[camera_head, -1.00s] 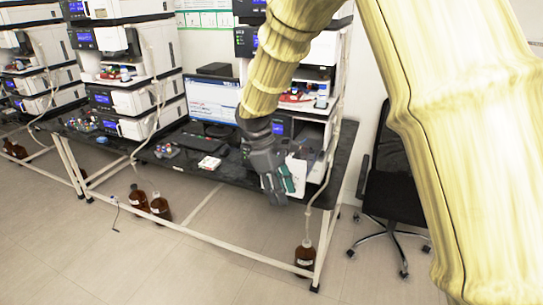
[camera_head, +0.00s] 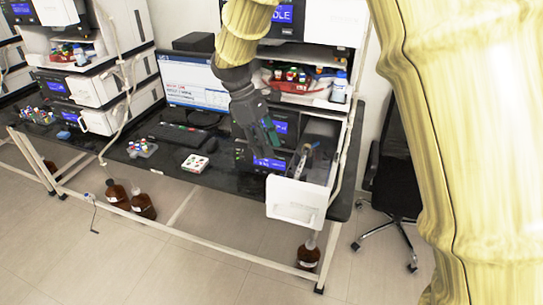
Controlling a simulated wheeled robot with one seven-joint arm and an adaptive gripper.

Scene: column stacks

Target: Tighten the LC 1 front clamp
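My gripper (camera_head: 268,152) hangs fingers down in front of the right-hand instrument stack, with dark fingers and teal pads. Whether the fingers are apart or closed is too small to tell, and I see nothing clearly held. Just right of and below it, the lowest unit (camera_head: 262,160) of that stack has its white front (camera_head: 297,200) pulled out over the bench edge. Small upright metallic parts (camera_head: 304,160) show behind this front. I cannot tell which of them is the LC 1 front clamp, and my gripper looks apart from them.
A monitor (camera_head: 190,80) and keyboard (camera_head: 183,135) stand left of the gripper. A white tray with red items (camera_head: 195,163) and a vial rack (camera_head: 142,149) lie on the dark bench. Bottles fill the shelf above. A black chair (camera_head: 395,165) stands right; brown bottles are on the floor.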

